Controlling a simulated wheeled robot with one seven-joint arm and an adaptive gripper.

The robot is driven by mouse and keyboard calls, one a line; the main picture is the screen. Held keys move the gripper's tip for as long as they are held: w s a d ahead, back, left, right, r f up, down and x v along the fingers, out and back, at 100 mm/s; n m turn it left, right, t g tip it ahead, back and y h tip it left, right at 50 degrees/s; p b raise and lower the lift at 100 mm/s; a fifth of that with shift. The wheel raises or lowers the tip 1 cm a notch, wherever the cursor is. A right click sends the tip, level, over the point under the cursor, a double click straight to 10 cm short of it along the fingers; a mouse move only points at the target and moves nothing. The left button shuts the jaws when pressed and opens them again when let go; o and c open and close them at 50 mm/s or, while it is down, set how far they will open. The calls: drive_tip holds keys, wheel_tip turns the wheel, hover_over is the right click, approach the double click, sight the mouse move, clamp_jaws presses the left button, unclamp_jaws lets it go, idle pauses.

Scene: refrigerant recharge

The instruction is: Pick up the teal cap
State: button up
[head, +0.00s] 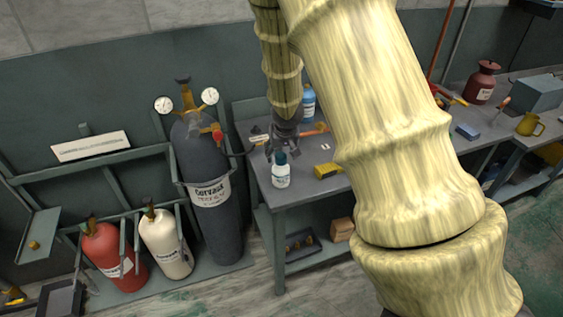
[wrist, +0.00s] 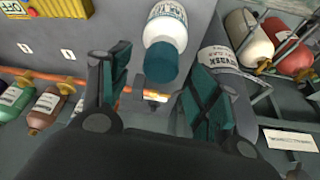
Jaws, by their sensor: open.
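The teal cap (wrist: 162,62) sits on the neck of a white bottle (wrist: 166,27), which stands upright on the grey workbench. In the head view the same teal cap (head: 280,157) tops the white bottle (head: 281,175) near the bench's left end. My gripper (wrist: 158,88) is open, with its two teal-padded fingers to the left and right of the cap in the wrist view. The cap appears just beyond the fingertips, and nothing is held. In the head view my gripper (head: 283,143) is small and dark, just above and behind the cap; its fingers are hard to make out there.
A yellow box (head: 327,170) lies to the bottle's right on the bench (head: 300,195). A blue bottle (head: 308,103) stands behind. A large dark cylinder (head: 212,185) with gauges stands left of the bench, beside red (head: 113,255) and cream (head: 166,243) cylinders. My arm hides the bench's middle.

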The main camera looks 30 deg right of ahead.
sight(281, 155)
drive_tip(key=shift+x, duration=1.65)
drive_tip(key=shift+s, duration=0.1)
drive_tip(key=c, duration=0.9)
